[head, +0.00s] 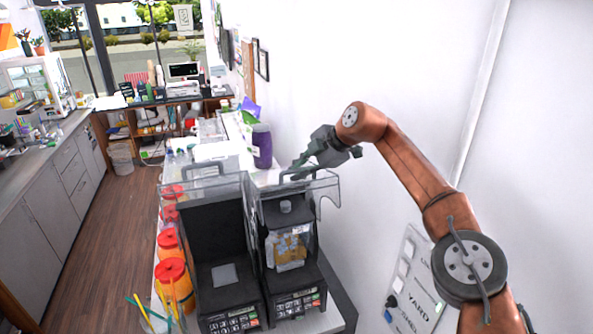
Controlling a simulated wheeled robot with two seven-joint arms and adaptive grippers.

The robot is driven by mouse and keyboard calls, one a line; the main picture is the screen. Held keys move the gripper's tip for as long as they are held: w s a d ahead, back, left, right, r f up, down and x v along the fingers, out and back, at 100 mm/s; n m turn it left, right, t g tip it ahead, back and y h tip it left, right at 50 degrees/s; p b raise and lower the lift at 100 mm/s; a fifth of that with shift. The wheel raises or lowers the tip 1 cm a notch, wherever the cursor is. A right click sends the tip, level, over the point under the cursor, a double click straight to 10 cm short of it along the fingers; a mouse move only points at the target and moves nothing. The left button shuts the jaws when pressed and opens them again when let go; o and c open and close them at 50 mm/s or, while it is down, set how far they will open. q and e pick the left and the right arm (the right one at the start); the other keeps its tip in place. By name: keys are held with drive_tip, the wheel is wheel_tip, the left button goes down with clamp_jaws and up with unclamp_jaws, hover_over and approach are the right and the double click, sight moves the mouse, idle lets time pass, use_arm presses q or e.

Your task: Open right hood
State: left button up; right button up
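Two black blender machines stand side by side on the counter. The right hood (326,187) is a clear cover and appears swung up and back above the right machine (297,304), with its handle at the top. A clear jar (287,248) with orange contents stands in the right machine. My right gripper (299,167) is at the right hood's handle, its fingers pointing left and down. Whether the fingers grip the handle is too small to tell. The left hood (205,179) also appears raised, and the left machine (229,305) has no jar. My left gripper is out of view.
Orange bottles with red lids (172,282) line the counter left of the machines, near straws (150,313) at the front. A purple container (262,146) stands behind. The white wall (400,70) is close on the right, with a sign board (413,285) low beside the machines.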

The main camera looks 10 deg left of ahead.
drive_tip(key=o, duration=0.3)
drive_tip(key=shift+w, duration=0.25)
drive_tip(key=shift+s+r, duration=0.15)
drive_tip(key=shift+s, duration=0.1)
drive_tip(key=v, duration=1.2)
